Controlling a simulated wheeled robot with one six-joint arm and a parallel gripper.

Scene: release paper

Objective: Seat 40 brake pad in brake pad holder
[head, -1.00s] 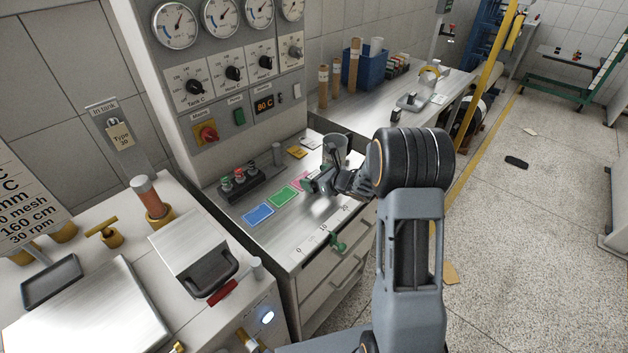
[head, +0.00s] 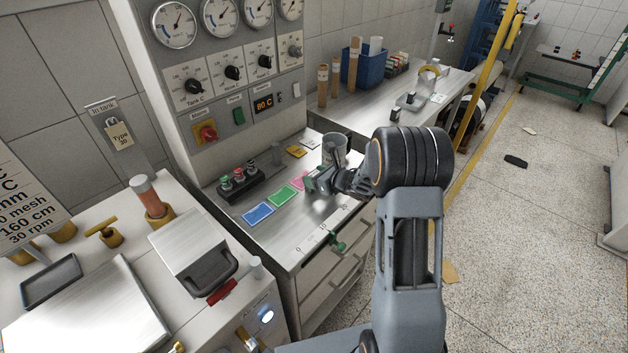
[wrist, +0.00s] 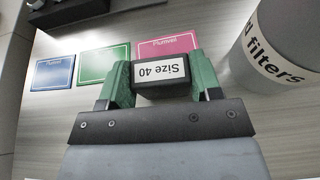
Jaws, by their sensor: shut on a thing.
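My gripper (wrist: 160,85) has green fingers, shut on a dark block labelled "Size 40" (wrist: 162,73), the brake pad. The label reads upside down in the wrist view. In the head view my gripper (head: 312,182) is over the steel counter, beside the pink card and in front of a grey cup; the pad is too small to make out there. I cannot identify the brake pad holder with certainty. A dark block with several coloured tops (head: 238,184) stands at the back left of the counter.
Blue (head: 258,214), green (head: 283,195) and pink (wrist: 168,48) cards lie on the counter (head: 290,235). The cup marked "filters" (wrist: 275,50) stands close to the right of the pad. A control panel (head: 235,95) rises behind. The counter's front left is mostly clear.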

